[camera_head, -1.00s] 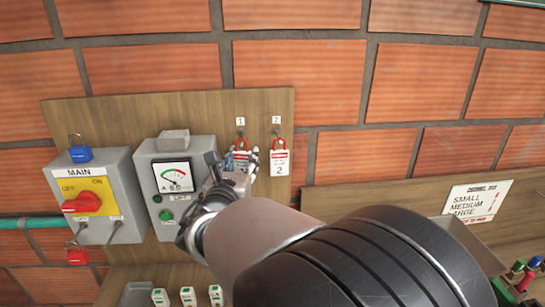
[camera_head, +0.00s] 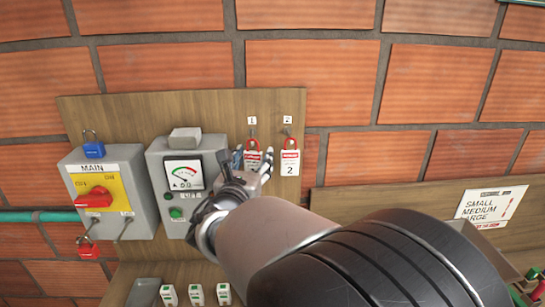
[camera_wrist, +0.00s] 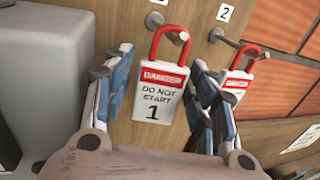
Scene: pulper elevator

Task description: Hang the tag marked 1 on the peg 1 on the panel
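The tag marked 1 (camera_wrist: 158,95) is a white and red danger tag with a red loop. It hangs nearly upright, and its loop appears to be around peg 1 (camera_wrist: 155,19) on the wooden panel. In the head view the tag (camera_head: 252,160) shows below the peg, partly hidden by my fingers. My gripper (camera_wrist: 163,68) is open, with one finger on each side of the tag. A gap shows at the left finger; the right finger is very close to the tag's edge, and I cannot tell if it touches. My gripper also shows in the head view (camera_head: 254,166).
A tag marked 2 (camera_head: 290,163) hangs on peg 2 just to the right, close to my right finger. The grey lift box (camera_head: 183,195) with a gauge stands left of my gripper. The main switch box (camera_head: 120,180) is further left. Bare brick wall is above the panel.

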